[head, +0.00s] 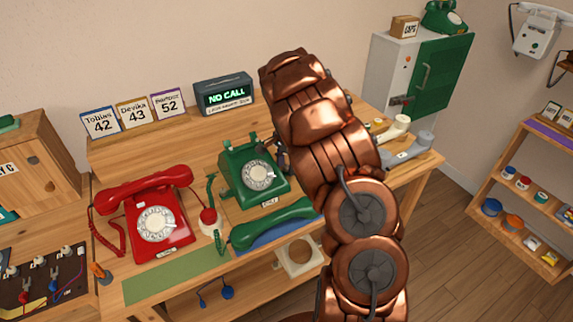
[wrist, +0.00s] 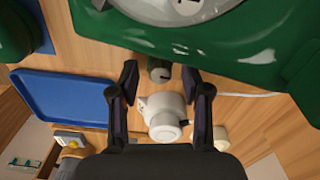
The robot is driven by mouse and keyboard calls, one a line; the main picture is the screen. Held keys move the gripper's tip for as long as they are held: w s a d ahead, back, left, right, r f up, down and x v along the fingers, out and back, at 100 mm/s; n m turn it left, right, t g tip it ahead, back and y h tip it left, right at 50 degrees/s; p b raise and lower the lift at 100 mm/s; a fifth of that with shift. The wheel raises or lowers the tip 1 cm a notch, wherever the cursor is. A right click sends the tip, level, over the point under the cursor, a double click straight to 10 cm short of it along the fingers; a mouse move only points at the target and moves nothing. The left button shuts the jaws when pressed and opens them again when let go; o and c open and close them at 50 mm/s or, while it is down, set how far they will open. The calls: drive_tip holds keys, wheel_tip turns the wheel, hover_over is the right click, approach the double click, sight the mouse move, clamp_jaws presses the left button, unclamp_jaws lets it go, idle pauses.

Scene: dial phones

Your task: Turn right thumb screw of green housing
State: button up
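The green phone housing (head: 250,172) with its white dial stands on the wooden table, left of my copper arm. In the wrist view the green housing (wrist: 215,50) fills the top. A small grey-green knob (wrist: 159,70), which looks like the thumb screw, sits at the housing's near edge. My gripper (wrist: 160,75) is open, with one dark finger on each side of the knob and a gap on both sides. In the head view my gripper (head: 280,152) is mostly hidden by my arm, beside the housing's right side. The screw cannot be made out there.
A white cylindrical part (wrist: 165,117) lies below the knob, between my fingers' bases. The green handset (head: 272,222) lies over a blue tray (head: 262,244) in front of the housing. A red phone (head: 155,215) stands to the left. A NO CALL display (head: 224,96) is behind.

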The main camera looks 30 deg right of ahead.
sight(286, 166)
wheel_tip(286, 166, up, 12)
idle(0.8)
idle(0.4)
drive_tip(key=s+a+r+n, duration=0.4)
drive_tip(key=s+a, duration=0.3)
drive_tip(key=s, duration=0.2)
drive_tip(key=s+a+r+n, duration=0.3)
drive_tip(key=s+a, duration=0.5)
drive_tip(key=s, duration=0.1)
drive_tip(key=s+a+f+n+g, duration=0.1)
drive_tip(key=s+a+n, duration=0.3)
drive_tip(key=s, duration=0.6)
drive_tip(key=s+a+f+n+p, duration=0.1)
drive_tip(key=s+a+n, duration=0.3)
drive_tip(key=s, duration=0.5)
drive_tip(key=shift+s+a+f+n+g, duration=0.3)
drive_tip(key=shift+s+n+g, duration=0.1)
drive_tip(key=shift+n, duration=0.4)
